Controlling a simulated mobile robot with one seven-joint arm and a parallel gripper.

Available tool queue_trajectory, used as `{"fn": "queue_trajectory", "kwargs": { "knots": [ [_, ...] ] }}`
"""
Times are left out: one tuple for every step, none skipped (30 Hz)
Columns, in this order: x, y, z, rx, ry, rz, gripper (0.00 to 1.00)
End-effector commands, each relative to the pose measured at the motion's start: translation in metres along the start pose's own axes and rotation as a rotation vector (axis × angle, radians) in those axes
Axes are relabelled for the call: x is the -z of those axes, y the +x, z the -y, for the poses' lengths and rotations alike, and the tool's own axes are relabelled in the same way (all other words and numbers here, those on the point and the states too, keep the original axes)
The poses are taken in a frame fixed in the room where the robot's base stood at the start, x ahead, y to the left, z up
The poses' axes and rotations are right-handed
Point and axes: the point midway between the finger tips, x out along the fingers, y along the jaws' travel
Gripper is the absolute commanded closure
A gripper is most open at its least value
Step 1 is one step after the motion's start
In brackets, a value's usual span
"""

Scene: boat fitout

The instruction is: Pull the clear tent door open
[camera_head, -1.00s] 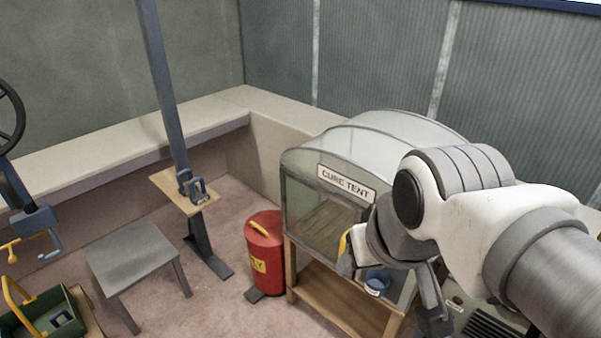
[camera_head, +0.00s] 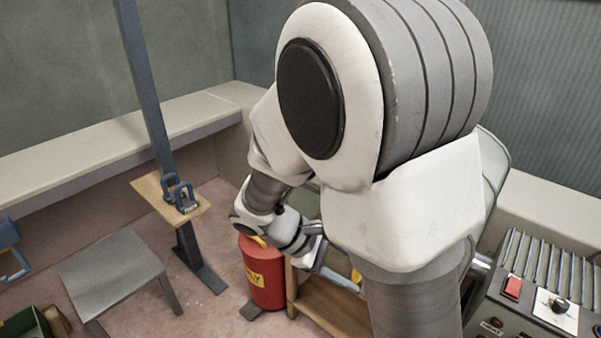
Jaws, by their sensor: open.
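The clear cure tent (camera_head: 494,165) is mostly hidden behind my arm. Only its curved right edge and a small strip at its left show in the head view. Its wooden stand (camera_head: 330,306) shows below. My gripper (camera_head: 328,268) is at the tent's front, low and left of the large arm link. It is open, with its fingers partly hidden. A small yellow piece (camera_head: 356,276), possibly the door handle, shows just right of the fingers. I cannot tell whether they touch it. The door panel itself is hidden, so I cannot tell its position.
A red can (camera_head: 264,275) stands on the floor left of the stand, close to my wrist. A grey stool (camera_head: 110,270) and a post with a small wooden shelf (camera_head: 150,187) are further left. A control box (camera_head: 535,300) with a red switch is at right.

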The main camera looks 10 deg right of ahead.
Motion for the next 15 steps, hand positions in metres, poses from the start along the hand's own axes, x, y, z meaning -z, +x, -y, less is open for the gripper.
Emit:
{"fn": "queue_trajectory", "kwargs": {
  "knots": [
    [0.017,0.011,0.004,-0.044,-0.061,0.048,0.45],
    [0.024,0.016,0.004,-0.071,-0.093,0.072,0.45],
    [0.035,0.021,0.004,-0.109,-0.137,0.106,0.45],
    [0.042,0.025,0.004,-0.138,-0.169,0.132,0.45],
    [0.05,0.029,0.005,-0.167,-0.201,0.155,0.45],
    [0.06,0.034,0.005,-0.207,-0.243,0.189,0.45],
    [0.069,0.038,0.006,-0.238,-0.275,0.213,0.45],
    [0.077,0.042,0.007,-0.269,-0.307,0.236,0.45],
    [0.088,0.046,0.008,-0.313,-0.349,0.267,0.45],
    [0.097,0.05,0.009,-0.345,-0.38,0.29,0.45],
    [0.106,0.053,0.011,-0.377,-0.412,0.312,0.45],
    [0.117,0.058,0.013,-0.422,-0.453,0.342,0.45],
    [0.126,0.061,0.015,-0.455,-0.484,0.363,0.45],
    [0.135,0.064,0.017,-0.488,-0.514,0.383,0.45],
    [0.146,0.068,0.019,-0.532,-0.551,0.41,0.45]
  ]
}}
